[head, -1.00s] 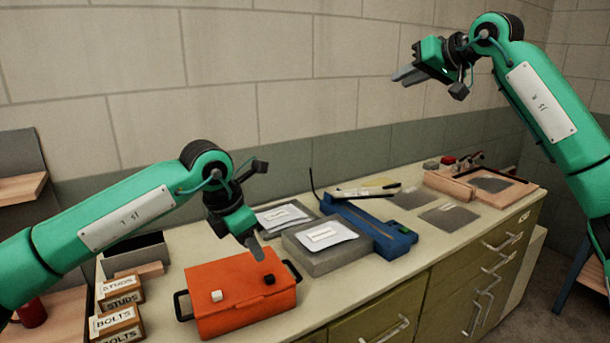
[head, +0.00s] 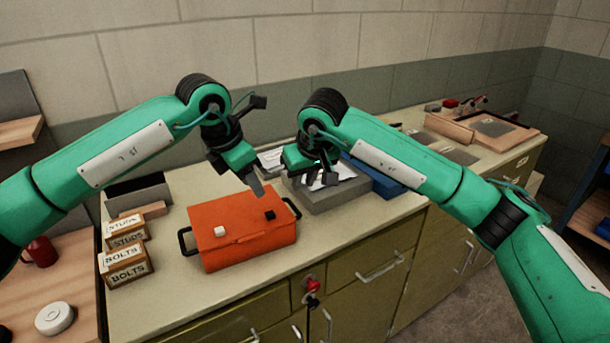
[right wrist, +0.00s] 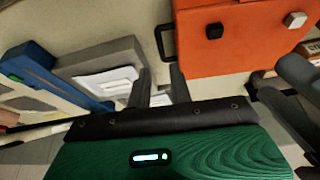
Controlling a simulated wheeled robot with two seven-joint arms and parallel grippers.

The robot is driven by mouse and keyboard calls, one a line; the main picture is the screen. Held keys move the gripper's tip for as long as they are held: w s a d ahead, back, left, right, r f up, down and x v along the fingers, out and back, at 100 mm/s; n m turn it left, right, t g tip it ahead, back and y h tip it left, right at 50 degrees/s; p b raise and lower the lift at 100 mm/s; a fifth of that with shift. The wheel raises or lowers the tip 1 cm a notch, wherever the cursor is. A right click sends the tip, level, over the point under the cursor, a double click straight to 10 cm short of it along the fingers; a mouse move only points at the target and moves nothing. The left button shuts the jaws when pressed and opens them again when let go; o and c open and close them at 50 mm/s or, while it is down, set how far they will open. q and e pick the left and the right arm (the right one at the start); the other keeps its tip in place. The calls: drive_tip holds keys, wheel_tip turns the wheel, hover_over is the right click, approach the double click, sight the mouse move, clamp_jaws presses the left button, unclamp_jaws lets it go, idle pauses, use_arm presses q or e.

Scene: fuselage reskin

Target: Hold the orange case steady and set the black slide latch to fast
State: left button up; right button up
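The orange case (head: 240,248) lies on the bench, with a black slide latch (head: 269,215) and a white slide latch (head: 220,231) on its top. Both latches also show in the right wrist view, the black one (right wrist: 214,31) and the white one (right wrist: 295,19). My left gripper (head: 257,188) hangs just above the case's back edge, near the black latch; I cannot tell its finger gap or whether it touches. My right gripper (right wrist: 160,80) has its fingers apart and empty. In the head view it is right of the case, above the grey box.
Boxes labelled studs (head: 126,232) and bolts (head: 125,268) stand at the left. The bench strip in front of the case is clear.

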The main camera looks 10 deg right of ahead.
sight(200, 241)
drive_tip(key=x, duration=1.3)
drive_tip(key=shift+w, duration=0.15)
clamp_jaws()
use_arm(q)
drive_tip(key=shift+a+f, duration=0.1)
drive_tip(key=shift+f, duration=0.15)
drive_tip(key=c, duration=0.8)
drive_tip(key=shift+a+f+h, duration=0.25)
drive_tip(key=shift+h, duration=0.15)
drive_tip(key=a+f+h, duration=0.1)
drive_tip(key=a+m+h, duration=0.1)
drive_tip(key=a, duration=0.1)
drive_tip(key=s+a+f+h, duration=0.1)
drive_tip(key=h, duration=0.1)
drive_tip(key=shift+a+f+g, duration=0.3)
drive_tip(key=shift+f, duration=0.05)
drive_tip(key=a+h, duration=0.1)
drive_tip(key=a, duration=0.1)
drive_tip(key=a+t+h, duration=0.1)
drive_tip(key=a, duration=0.1)
drive_tip(key=s+a+f+h, duration=0.1)
drive_tip(key=a, duration=0.1)
drive_tip(key=shift+a+m, duration=0.3)
drive_tip(key=shift+m, duration=0.1)
drive_tip(key=shift+a+t, duration=0.4)
